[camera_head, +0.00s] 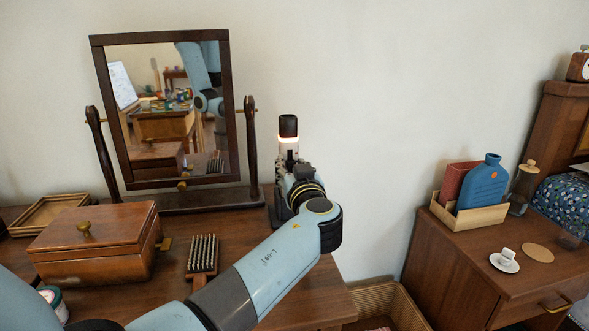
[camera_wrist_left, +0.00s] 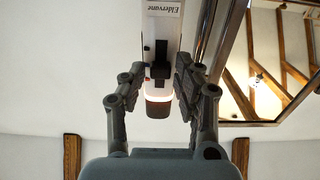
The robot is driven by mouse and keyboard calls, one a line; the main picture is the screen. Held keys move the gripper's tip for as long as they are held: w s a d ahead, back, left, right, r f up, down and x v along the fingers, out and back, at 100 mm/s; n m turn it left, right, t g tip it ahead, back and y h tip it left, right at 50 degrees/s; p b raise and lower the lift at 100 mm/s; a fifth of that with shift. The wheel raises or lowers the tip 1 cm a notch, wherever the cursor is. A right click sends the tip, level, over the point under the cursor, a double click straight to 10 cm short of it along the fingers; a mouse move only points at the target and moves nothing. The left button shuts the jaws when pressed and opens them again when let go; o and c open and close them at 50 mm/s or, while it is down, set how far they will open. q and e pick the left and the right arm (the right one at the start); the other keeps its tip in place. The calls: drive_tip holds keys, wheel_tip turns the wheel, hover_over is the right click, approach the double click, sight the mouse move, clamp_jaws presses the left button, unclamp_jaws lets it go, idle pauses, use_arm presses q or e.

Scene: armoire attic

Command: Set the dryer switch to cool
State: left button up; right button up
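The dryer (camera_head: 289,128) stands upright at the right end of the dressing table, with a dark tip above a glowing ring. My left gripper (camera_head: 291,164) is in front of it and hides its lower part. In the left wrist view the dryer (camera_wrist_left: 158,96) appears tip down, with a white body and an "Eldervane" label. A dark switch-like piece (camera_wrist_left: 160,71) shows on its face, but its setting cannot be read. The left gripper (camera_wrist_left: 160,85) is open, one finger on each side of the dryer; I cannot tell whether they touch it. My right gripper is out of view.
A tilting mirror (camera_head: 160,110) stands just left of the dryer. A wooden box (camera_head: 95,243) and a brush (camera_head: 202,255) lie on the dressing table (camera_head: 310,300). A cabinet (camera_head: 450,265) with a cup and organizer stands right, beyond a gap holding a wicker basket (camera_head: 385,300).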

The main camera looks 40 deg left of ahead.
use_arm(q)
drive_tip(key=shift+o, duration=0.9)
drive_tip(key=v, duration=0.7)
drive_tip(key=shift+s+d, duration=0.15)
drive_tip(key=shift+d, duration=0.05)
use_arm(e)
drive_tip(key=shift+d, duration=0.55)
